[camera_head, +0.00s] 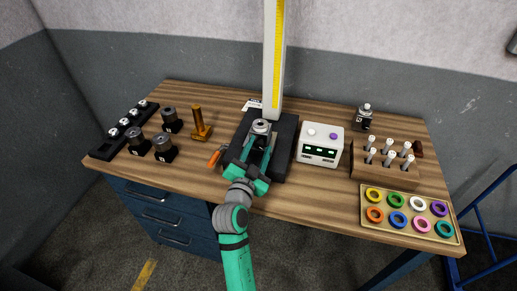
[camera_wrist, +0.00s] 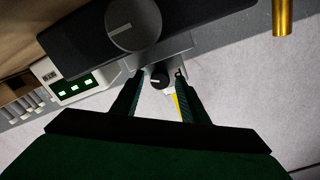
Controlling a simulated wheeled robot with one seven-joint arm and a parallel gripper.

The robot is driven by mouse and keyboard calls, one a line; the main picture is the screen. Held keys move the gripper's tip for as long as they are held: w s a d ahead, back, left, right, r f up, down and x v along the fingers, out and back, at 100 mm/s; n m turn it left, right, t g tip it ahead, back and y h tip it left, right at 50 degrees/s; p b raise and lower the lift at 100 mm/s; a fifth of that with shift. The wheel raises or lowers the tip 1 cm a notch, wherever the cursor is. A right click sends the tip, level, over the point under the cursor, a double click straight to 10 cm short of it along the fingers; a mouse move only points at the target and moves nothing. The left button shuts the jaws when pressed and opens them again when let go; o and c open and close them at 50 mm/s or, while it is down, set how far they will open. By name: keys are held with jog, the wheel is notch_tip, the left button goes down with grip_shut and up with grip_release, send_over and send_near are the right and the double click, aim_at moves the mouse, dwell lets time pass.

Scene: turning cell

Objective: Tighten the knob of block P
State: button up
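My gripper (camera_head: 262,137) is over the black fixture (camera_head: 286,142) at the foot of the tall column. A grey round knob (camera_head: 261,125) shows just beyond the fingertips. In the wrist view my gripper (camera_wrist: 160,78) has its two fingers apart, with a small dark knob (camera_wrist: 159,76) with a white line showing between the tips. I cannot tell whether they touch it. A larger grey knob (camera_wrist: 133,22) with a white line lies above it in that view. No letter P can be read, so I cannot tell which block is P.
Dark blocks (camera_head: 137,144) and a rack of silver pieces (camera_head: 124,124) stand at left, near a brass piece (camera_head: 201,126). An orange handle (camera_head: 215,157) lies beside the fixture. A white device (camera_head: 319,150), a peg block (camera_head: 385,174) and a ring tray (camera_head: 363,206) are at right.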

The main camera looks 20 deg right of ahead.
jog(key=shift+d, duration=0.1)
dwell(0.3)
jog(key=n, duration=0.6)
jog(key=v, duration=1.1)
jog(key=s+a+f+n+y, duration=0.5)
jog(key=s+a+f+y, duration=0.2)
jog(key=s+f, duration=0.5)
jog(key=shift+s+a+f+n+t, duration=0.35)
jog(key=shift+a+f+n+t, duration=0.05)
jog(key=shift+a+f, duration=0.85)
